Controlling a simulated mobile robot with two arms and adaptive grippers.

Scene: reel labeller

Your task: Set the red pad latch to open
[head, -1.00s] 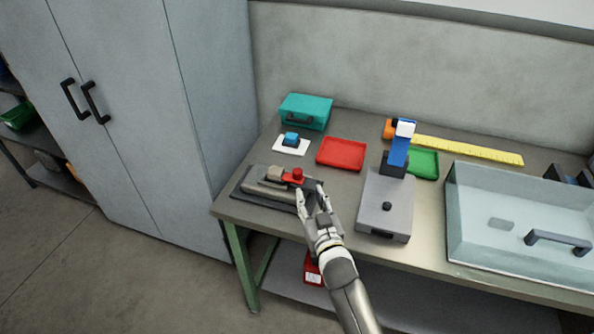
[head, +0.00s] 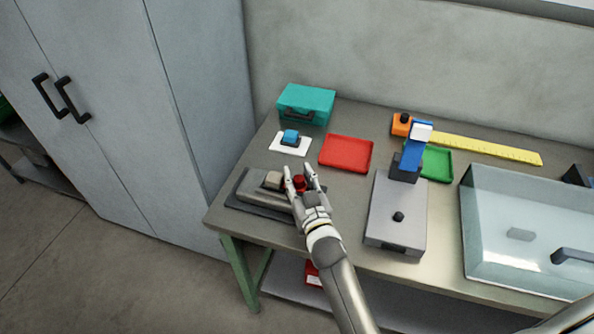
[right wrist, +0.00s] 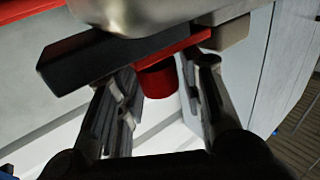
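The red pad latch shows as a red knob (head: 299,183) on the grey long device (head: 255,185) at the table's left front. My right gripper (head: 300,174) is at this knob, one finger on each side, and partly covers it. In the right wrist view the red knob (right wrist: 157,80) hangs between the two spread fingers, with a visible gap at the left finger; whether the right finger touches it I cannot tell. A red strip and a dark block sit beside the knob there. My left gripper is not in view.
A grey box with a blue arm (head: 398,216) stands close to the right of my gripper. A clear-walled bin (head: 520,235) is farther right.

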